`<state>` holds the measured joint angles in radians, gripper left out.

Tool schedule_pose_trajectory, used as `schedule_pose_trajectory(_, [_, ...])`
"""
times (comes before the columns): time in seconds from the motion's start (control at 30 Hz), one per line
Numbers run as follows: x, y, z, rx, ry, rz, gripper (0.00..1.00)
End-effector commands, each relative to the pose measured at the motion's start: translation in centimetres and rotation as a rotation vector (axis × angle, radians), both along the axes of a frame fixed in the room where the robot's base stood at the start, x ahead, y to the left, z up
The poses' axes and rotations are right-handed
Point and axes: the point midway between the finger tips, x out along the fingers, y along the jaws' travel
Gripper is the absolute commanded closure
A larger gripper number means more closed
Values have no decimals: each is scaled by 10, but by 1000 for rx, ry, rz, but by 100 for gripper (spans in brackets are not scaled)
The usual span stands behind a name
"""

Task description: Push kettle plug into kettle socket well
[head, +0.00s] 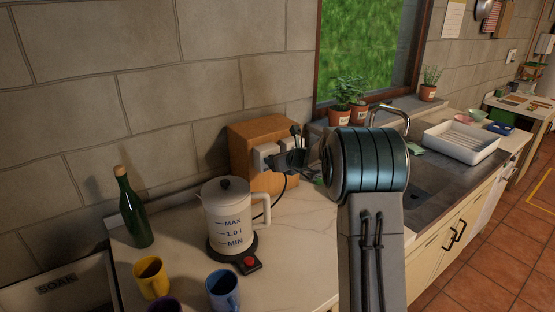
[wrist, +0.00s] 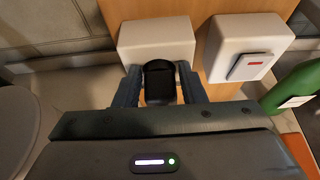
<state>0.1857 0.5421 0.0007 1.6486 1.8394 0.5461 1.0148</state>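The kettle plug (wrist: 160,82) is a black block between the two fingers of my gripper (wrist: 160,72), which is shut on it. In the wrist view the plug's far end overlaps the lower edge of a white socket housing (wrist: 155,40); I cannot tell whether it touches or has entered it. The socket's openings are hidden. In the head view my gripper (head: 287,158) is dark and small beside the white sockets (head: 265,153) on a wooden block (head: 250,138). The white kettle (head: 226,217) stands on its black base, with a dark cord (head: 282,190) rising behind it.
A second white housing with a red-marked switch (wrist: 249,66) sits to the right in the wrist view. A green bottle (head: 133,212), yellow mug (head: 151,277) and blue mug (head: 223,289) stand on the counter. Potted plants (head: 348,95) and a sink (head: 430,180) lie to the right.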

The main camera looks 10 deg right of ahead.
Motion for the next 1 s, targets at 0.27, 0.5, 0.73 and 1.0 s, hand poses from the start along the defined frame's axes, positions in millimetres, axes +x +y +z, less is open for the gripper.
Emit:
schedule_pose_trajectory(0.27, [-2, 4, 1, 4, -4, 9, 60])
schedule_pose_trajectory(0.5, [-5, -2, 1, 2, -2, 2, 60])
schedule_pose_trajectory(0.73, [-8, -5, 1, 1, -2, -1, 60])
schedule_pose_trajectory(1.0, [-8, -4, 1, 2, -2, 0, 74])
